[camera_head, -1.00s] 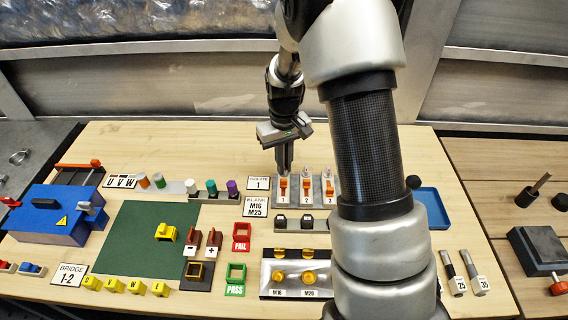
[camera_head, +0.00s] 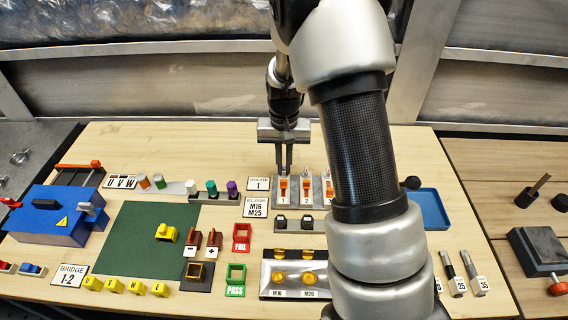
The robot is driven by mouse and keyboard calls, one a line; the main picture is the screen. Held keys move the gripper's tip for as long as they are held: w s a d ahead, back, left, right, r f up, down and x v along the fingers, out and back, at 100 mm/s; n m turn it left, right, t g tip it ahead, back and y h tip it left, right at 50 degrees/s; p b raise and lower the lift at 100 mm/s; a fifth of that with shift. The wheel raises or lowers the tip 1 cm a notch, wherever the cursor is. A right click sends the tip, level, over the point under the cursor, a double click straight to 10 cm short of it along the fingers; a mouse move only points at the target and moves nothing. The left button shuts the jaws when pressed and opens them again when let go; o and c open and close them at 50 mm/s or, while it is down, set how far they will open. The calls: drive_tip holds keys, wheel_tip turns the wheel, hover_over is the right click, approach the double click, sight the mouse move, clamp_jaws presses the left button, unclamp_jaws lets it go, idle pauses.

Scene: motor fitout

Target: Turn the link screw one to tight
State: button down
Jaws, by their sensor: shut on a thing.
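A metal plate (camera_head: 295,205) holds three stations numbered 1, 2 and 3, each with an orange lever. My gripper (camera_head: 284,172) points straight down at the back of station 1, just behind its orange lever (camera_head: 283,188). Its two fingers are close together, shut on what appears to be link screw one. The screw itself is hidden by the fingers, so how far it is turned cannot be seen. Small upright silver screws show at station 2 (camera_head: 306,173) and station 3 (camera_head: 326,174).
A row of black caps (camera_head: 280,222) stands in front. My own arm covers the right side of the plate. A blue tray (camera_head: 432,205) is at the right. A green mat (camera_head: 145,235) lies at the left.

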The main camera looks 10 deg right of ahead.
sight(284, 168)
drive_tip(key=c, duration=1.9)
unclamp_jaws()
drive_tip(key=shift+o, duration=0.2)
wheel_tip(284, 168, up, 18)
drive_tip(key=p, duration=0.1)
drive_tip(key=shift+f, duration=0.25)
drive_tip(key=s+r+n+t+p, duration=0.1)
drive_tip(key=s+r+t+p, duration=0.1)
drive_tip(key=s+r, duration=0.6)
drive_tip(key=s+r+n+t+p, duration=0.2)
drive_tip(key=s+r, duration=0.6)
drive_tip(key=s, duration=0.7)
drive_tip(key=shift+t+p, duration=0.8)
drive_tip(key=shift+p, duration=0.45)
